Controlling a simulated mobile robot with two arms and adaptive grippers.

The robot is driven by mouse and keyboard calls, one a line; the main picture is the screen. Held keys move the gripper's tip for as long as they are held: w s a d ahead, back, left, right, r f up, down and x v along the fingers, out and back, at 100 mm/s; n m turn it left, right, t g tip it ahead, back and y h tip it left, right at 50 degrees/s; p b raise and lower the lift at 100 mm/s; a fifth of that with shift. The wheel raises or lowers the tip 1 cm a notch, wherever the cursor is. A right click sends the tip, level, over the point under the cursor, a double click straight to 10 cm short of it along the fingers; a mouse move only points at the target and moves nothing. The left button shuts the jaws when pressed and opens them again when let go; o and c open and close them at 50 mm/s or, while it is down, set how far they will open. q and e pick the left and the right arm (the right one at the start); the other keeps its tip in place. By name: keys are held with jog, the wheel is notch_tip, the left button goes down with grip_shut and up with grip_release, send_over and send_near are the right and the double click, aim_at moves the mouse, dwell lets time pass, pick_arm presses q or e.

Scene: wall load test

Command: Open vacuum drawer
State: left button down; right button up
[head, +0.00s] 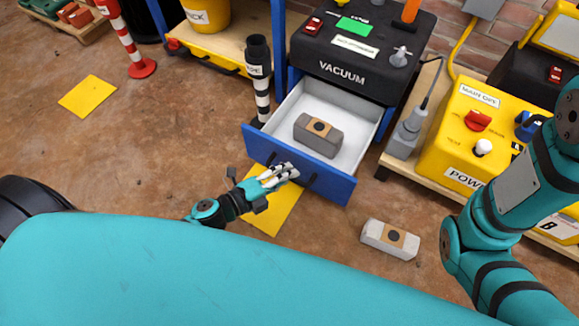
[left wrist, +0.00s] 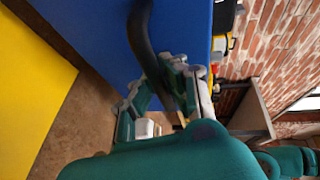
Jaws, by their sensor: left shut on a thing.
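The vacuum drawer (head: 333,189) has a blue front and a white inside, and it stands pulled out from under the black vacuum unit (head: 345,74). A grey block (head: 318,135) with a tan label lies inside it. My left gripper (head: 287,173) is at the drawer's front, shut on its black handle (left wrist: 141,35). In the left wrist view, the fingers of the left gripper (left wrist: 160,95) sit around the handle, against the blue front (left wrist: 90,30). My right arm shows at the right of the head view, but its gripper is out of sight.
A second labelled block (head: 390,239) lies on the floor right of the drawer. A yellow power box (head: 458,135) stands on a wooden base at right. A striped black-and-white post (head: 262,99) stands close to the drawer's left side. Floor at left is mostly clear, with a yellow mat (head: 90,97).

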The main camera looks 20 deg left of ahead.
pick_arm(q)
jog(key=shift+s+a+f, duration=0.1)
jog(key=shift+s+f, duration=0.05)
jog(key=shift+s, duration=0.1)
jog(key=c, duration=1.3)
grip_release()
jog(key=shift+c, duration=0.2)
jog(key=v, duration=1.2)
